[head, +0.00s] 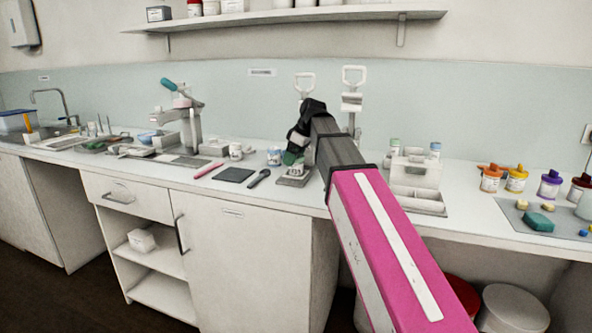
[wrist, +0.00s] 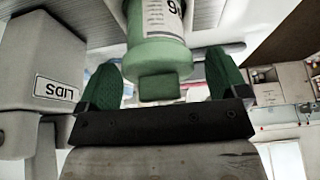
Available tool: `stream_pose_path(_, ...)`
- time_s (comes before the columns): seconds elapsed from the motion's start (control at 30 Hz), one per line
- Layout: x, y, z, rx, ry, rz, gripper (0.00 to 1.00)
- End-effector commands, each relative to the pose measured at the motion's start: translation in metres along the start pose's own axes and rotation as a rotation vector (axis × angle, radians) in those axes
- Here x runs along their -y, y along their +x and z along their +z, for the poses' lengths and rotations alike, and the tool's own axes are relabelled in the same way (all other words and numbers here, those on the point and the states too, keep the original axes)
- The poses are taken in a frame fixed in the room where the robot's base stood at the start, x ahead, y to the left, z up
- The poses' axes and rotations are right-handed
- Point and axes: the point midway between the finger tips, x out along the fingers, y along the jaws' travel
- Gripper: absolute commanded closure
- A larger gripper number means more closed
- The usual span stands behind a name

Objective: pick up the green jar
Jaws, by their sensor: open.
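The green jar (wrist: 158,55) shows large at the top middle of the wrist view, with a white printed label and a narrower green end toward my gripper. My gripper (wrist: 161,68) is open, with one green finger on each side of the jar. Gaps show between the jar and both fingers, and nothing is held. In the head view my gripper (head: 293,155) is low over the counter, beyond my arm. A small green patch shows there, and I cannot tell whether it is the jar or a finger.
A grey box labelled LIDS (wrist: 60,75) stands close on the left in the wrist view. In the head view, a white rack (head: 415,172) stands right of my arm. A dark pad (head: 233,175) and white cups lie left of my gripper. Colourful jars (head: 517,180) stand farther right.

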Motion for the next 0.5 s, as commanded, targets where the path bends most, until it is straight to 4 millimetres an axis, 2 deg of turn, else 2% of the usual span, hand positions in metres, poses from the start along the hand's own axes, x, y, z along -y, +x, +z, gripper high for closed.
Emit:
stream_pose_path(0.03,0.0,-0.0001,0.0,0.0,0.0,0.0,0.18)
stream_pose_path(0.1,0.0,-0.0002,0.0,0.0,0.0,0.0,0.41)
stream_pose_path(0.13,0.0,-0.0002,0.0001,0.0,0.0,0.0,0.46)
stream_pose_path(0.5,-0.0001,-0.0013,-0.0004,0.0,0.0,0.0,0.46)
